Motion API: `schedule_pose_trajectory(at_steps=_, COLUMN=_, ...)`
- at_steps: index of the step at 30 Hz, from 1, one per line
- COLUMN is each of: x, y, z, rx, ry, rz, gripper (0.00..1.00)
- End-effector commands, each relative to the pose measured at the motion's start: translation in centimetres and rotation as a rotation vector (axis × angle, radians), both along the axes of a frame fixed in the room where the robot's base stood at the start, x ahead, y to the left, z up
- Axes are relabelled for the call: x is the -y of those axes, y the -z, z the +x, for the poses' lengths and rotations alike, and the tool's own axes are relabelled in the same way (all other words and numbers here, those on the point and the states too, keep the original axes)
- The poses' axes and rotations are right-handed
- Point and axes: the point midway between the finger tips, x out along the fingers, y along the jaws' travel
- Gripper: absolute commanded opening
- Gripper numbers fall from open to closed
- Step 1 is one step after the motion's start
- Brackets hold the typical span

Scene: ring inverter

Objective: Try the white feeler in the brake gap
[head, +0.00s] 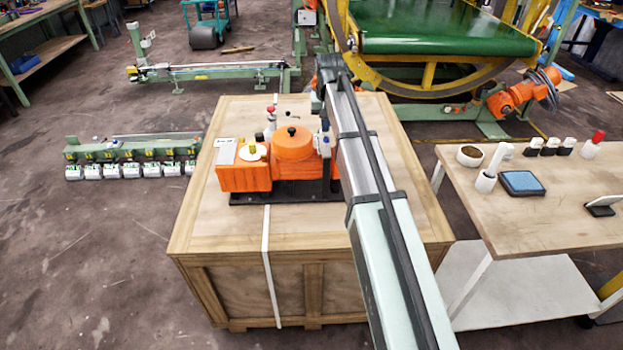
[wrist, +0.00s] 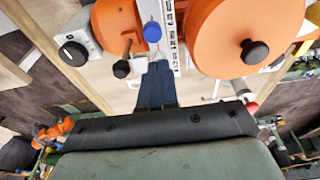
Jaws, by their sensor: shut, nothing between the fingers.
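The orange machine (head: 292,150), with a round drum and a boxy part, stands on a black base on the wooden crate. In the wrist view its round orange drum (wrist: 245,38) with a black knob is at the upper right. My gripper (wrist: 157,68) is shut and empty, its dark blue fingers together beside the drum. A blue-ended part (wrist: 152,32) and a white strip with dark marks show just beyond the fingertips. I cannot make out the brake gap. Small white and black pieces (head: 550,146) stand on the bench at right; I cannot tell which is the white feeler.
The bench (head: 545,222) also holds a blue pad (head: 522,183), a brown-filled bowl (head: 469,155), a white cup (head: 485,181) and a red-topped white piece (head: 592,145). The crate top (head: 225,222) is clear at front left. My arm hides its right side.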

Motion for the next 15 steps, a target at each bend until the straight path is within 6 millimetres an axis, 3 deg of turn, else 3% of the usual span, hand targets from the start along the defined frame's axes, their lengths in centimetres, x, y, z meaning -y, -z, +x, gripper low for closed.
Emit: schedule_pose_trajectory(at_steps=15, x=0.00, y=0.85, z=-0.01, rx=0.000, ry=0.000, rz=0.000, gripper=0.00)
